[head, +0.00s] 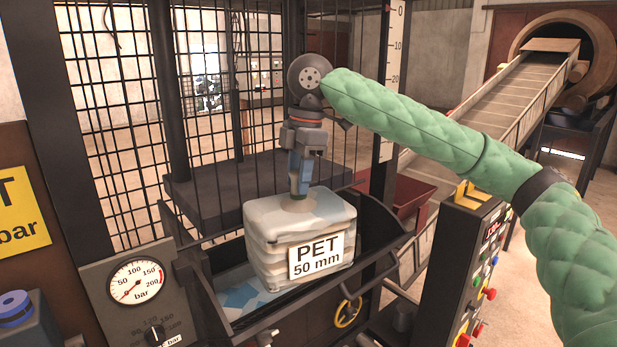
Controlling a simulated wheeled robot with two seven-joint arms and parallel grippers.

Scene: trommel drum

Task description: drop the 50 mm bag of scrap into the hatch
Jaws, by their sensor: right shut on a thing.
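The bag of scrap (285,256) is a pale, layered block with a white label reading "PET 50 mm". It is in the middle of the head view. My right gripper (299,195) points down and is shut on the top of the bag. The bag is upright, over or within the open black hatch (222,308). Some blue and white scrap shows in the hatch at the bag's lower left. I cannot tell whether the bag touches the hatch floor. My left gripper is not in view.
A wire mesh cage (110,110) stands behind the hatch. A pressure gauge (135,281) is at the lower left. A control panel (480,285) with coloured buttons stands close on the right. A conveyor (510,95) rises to a drum at the back right. A red bin (405,195) is behind the hatch.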

